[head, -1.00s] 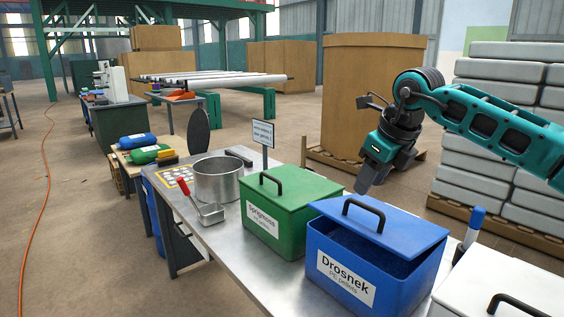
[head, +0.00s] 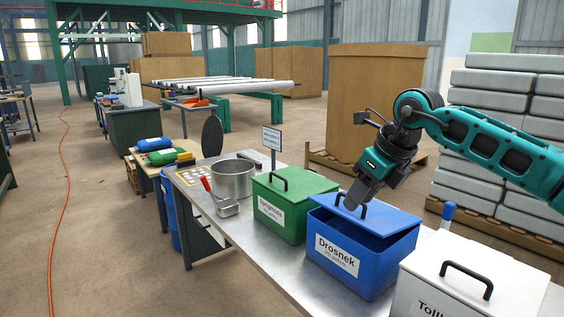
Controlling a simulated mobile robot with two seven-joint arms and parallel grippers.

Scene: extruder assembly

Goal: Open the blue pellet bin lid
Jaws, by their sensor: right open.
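The blue pellet bin (head: 337,258), labelled Drosnek, stands on the metal table. Its blue lid (head: 392,222) has a black arched handle (head: 350,205). A dark gap shows below the front edge of the lid, so the lid looks partly raised there. My right gripper (head: 355,199) comes in from the right and points down at the handle. It is open, and its fingers overlap the handle in the picture. I cannot tell whether they touch it. My left gripper is not in view.
A green lidded bin (head: 290,213) stands to the left and a white lidded bin (head: 455,283) to the right, both close by. A steel pot (head: 232,180), a scoop (head: 226,207) and a small sign (head: 271,138) are further left. A blue-capped marker (head: 448,213) stands behind the white bin.

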